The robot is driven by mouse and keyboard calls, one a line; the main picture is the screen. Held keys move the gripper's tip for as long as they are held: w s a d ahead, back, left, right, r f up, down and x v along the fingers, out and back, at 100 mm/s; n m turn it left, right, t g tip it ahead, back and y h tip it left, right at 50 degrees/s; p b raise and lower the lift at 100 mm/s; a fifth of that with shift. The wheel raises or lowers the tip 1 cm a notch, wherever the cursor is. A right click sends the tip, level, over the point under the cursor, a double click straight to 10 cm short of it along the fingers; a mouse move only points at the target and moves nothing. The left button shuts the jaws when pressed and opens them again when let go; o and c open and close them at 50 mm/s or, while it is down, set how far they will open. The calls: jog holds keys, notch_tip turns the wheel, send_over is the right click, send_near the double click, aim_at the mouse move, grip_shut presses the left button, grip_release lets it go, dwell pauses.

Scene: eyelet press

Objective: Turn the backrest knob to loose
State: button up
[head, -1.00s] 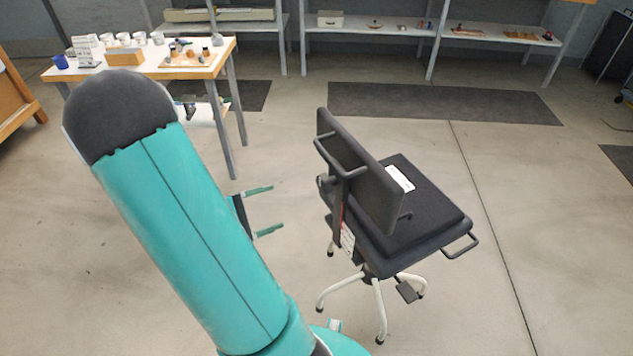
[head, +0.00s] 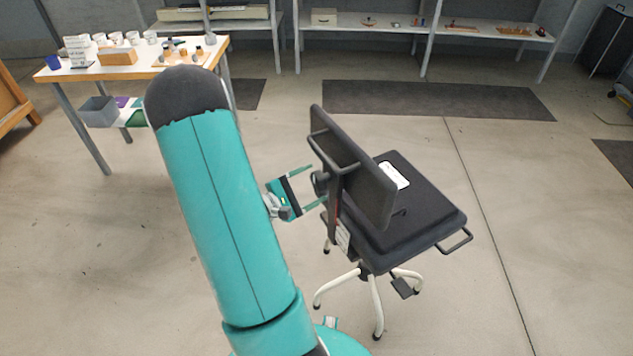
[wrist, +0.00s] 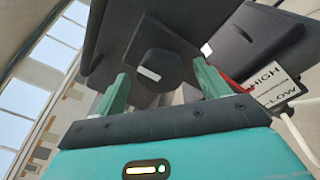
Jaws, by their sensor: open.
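The office chair stands in the middle of the floor, with its dark backrest (head: 352,165) toward me and its black seat (head: 425,205) behind. The backrest knob (head: 320,183) sits low on the back of the backrest. In the wrist view the knob (wrist: 158,68) is dark and rounded with a white mark on its face. My gripper (head: 312,186) is open, its two green fingers reaching toward the knob. In the wrist view my gripper (wrist: 160,85) has one finger on either side of the knob; I cannot tell whether they touch it.
A HIGH/LOW label (wrist: 275,85) hangs beside a red strip at the right in the wrist view. A metal handle (head: 457,241) sticks out from the seat's side. A table with cups (head: 140,62) stands at back left. The floor right of the chair is clear.

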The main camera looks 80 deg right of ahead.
jog(key=shift+x, duration=1.1)
jog(key=shift+c, duration=0.4)
jog(key=c, duration=0.9)
jog(key=shift+o, duration=0.2)
